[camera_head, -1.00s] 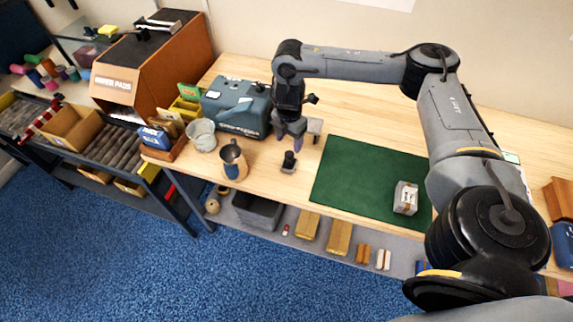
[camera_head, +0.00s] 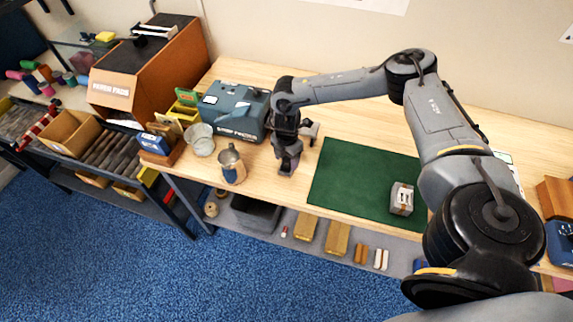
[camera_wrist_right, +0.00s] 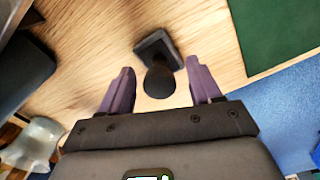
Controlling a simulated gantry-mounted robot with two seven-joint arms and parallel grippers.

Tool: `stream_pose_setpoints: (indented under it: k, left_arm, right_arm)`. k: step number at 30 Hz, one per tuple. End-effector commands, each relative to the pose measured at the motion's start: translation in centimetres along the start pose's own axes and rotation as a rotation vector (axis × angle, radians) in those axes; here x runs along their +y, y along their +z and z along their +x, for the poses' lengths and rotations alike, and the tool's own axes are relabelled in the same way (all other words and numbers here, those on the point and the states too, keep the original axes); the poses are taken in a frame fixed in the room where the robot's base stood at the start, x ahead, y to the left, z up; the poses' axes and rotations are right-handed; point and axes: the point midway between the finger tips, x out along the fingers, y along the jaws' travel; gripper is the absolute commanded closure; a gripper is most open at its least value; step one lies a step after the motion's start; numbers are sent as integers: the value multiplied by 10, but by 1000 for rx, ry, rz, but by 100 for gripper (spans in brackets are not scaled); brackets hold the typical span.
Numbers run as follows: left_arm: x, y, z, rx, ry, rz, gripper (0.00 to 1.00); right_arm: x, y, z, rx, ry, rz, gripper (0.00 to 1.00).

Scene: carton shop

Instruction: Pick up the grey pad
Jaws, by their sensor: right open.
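No flat thing stands out clearly as the grey pad. A small dark object with a round knob (camera_wrist_right: 159,82) on a square base (camera_wrist_right: 157,48) stands on the wooden table in the right wrist view. My right gripper (camera_head: 288,172) is open above it, the knob appearing between the two purple-grey fingers in the right wrist view. In the head view the gripper hides most of this object. I cannot tell whether the fingers touch it. A grey block (camera_head: 402,198) with a pale marked top and a tan band lies on the green mat. My left gripper is out of view.
The green mat (camera_head: 350,175) lies to the right of my gripper. A metal jug (camera_head: 232,165), a translucent cup (camera_head: 201,139) and a blue-grey machine (camera_head: 234,110) stand to the left. The table's front edge is close. Wood behind the mat is clear.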

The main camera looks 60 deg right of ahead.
Motion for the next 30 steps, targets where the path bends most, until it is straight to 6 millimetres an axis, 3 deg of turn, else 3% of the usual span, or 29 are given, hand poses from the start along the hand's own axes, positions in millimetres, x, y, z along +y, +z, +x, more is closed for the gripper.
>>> stream_pose_setpoints:
  k: [2,13,23,30]
  left_arm:
    - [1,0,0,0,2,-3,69]
    - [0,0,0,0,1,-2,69]
    - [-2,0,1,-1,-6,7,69]
    - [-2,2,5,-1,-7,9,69]
  right_arm:
    - [0,0,0,0,0,0,41]
    - [0,0,0,0,0,0,97]
    - [1,0,-3,1,2,0,97]
    - [1,0,-21,2,4,0,97]
